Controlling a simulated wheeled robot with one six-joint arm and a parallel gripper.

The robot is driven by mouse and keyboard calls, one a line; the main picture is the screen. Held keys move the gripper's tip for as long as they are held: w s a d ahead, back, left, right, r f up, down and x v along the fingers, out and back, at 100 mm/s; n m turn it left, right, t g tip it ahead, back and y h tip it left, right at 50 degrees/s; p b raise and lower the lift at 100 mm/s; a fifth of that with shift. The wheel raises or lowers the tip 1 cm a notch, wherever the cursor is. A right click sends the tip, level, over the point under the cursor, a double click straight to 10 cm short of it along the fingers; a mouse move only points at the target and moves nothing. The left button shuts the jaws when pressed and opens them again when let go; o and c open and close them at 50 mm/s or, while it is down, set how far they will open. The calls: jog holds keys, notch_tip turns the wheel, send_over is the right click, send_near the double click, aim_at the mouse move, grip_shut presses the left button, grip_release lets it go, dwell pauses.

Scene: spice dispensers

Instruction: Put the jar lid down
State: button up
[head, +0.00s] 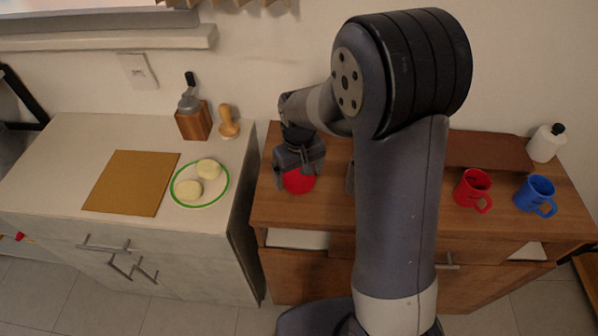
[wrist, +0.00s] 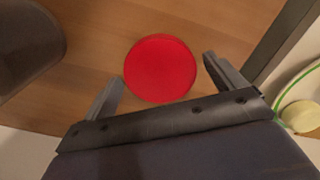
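The red round lid (head: 298,181) is at the left end of the wooden cabinet top, below my gripper (head: 300,160) in the head view. In the wrist view the lid (wrist: 160,68) appears flat on the wood, just beyond and between the fingertips of my gripper (wrist: 164,68). The fingers are spread wider than the lid, with a clear gap at the right finger; the left fingertip is close to the lid's edge. The gripper is open and looks empty. No jar can be made out for certain; my arm hides the middle of the cabinet top.
A dark grey rounded object (wrist: 25,45) stands beside the lid, partly cut off. A red mug (head: 470,187), a blue mug (head: 533,193) and a white bottle (head: 545,143) stand at right. On the left counter are a plate (head: 214,196), a board (head: 130,182) and a grinder (head: 192,122).

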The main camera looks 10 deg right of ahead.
aim_at(299, 177)
jog(key=shift+o, duration=0.2)
notch_tip(299, 177, up, 12)
jog(key=shift+r, duration=0.2)
dwell(0.3)
